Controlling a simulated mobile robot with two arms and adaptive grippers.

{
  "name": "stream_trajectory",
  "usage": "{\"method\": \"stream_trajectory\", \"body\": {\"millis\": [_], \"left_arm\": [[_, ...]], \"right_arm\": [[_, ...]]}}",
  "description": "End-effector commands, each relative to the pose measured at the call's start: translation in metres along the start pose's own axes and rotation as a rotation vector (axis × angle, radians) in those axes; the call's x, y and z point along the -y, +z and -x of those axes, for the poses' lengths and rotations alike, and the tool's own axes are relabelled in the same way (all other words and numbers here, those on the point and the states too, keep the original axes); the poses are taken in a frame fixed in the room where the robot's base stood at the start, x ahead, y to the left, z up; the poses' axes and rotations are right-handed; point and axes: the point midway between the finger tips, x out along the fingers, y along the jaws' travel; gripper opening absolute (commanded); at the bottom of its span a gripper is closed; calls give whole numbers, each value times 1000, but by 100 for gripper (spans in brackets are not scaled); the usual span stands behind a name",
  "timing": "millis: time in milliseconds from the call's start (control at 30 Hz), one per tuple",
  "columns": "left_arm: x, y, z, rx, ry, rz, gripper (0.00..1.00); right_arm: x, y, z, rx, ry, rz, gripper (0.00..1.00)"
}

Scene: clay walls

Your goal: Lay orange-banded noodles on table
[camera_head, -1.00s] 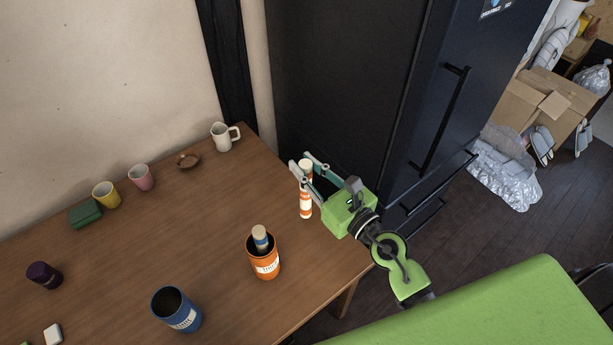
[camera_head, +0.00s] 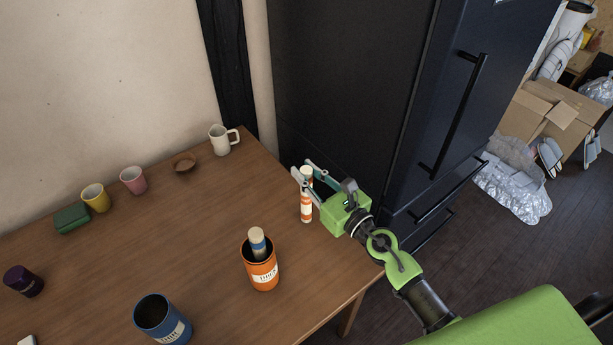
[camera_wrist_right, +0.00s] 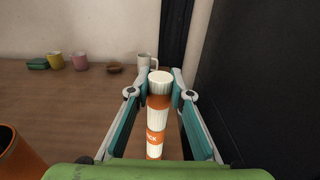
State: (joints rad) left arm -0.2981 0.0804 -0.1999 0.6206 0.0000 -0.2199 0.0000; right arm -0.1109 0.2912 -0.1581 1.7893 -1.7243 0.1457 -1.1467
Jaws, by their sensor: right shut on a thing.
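The orange-banded noodles (camera_head: 306,208) are an upright white bundle with orange bands near the right end of the wooden table (camera_head: 205,240). My right gripper (camera_head: 305,173) is shut on the bundle's upper part. In the right wrist view the bundle (camera_wrist_right: 157,115) stands between the two fingers of the right gripper (camera_wrist_right: 159,95). Whether its lower end touches the table is hard to tell. My left gripper is not in view.
An orange canister (camera_head: 262,272) holds a blue-banded bundle (camera_head: 257,240). A blue canister (camera_head: 160,322), purple jar (camera_head: 24,281), green box (camera_head: 71,218), yellow cup (camera_head: 95,198), pink cup (camera_head: 134,180), brown dish (camera_head: 184,163) and white jug (camera_head: 221,140) stand around. A dark fridge (camera_head: 345,90) borders the right.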

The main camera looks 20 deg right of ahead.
Motion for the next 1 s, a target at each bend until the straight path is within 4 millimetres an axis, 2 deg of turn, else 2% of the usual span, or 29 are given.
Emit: {"method": "stream_trajectory", "body": {"millis": [233,267,300,333,767,867,1000], "left_arm": [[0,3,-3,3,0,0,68],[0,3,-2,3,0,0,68],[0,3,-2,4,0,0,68],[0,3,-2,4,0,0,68],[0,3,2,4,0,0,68],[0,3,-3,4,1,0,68],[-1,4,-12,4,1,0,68]], "right_arm": [[0,-3,0,1,0,0,0],[0,-2,0,0,0,0,25],[0,-2,0,0,0,0,35],[0,-2,0,0,0,0,36],[0,2,2,-1,0,0,36],[0,-2,18,-3,1,0,36],[0,-4,48,-4,1,2,36]]}}
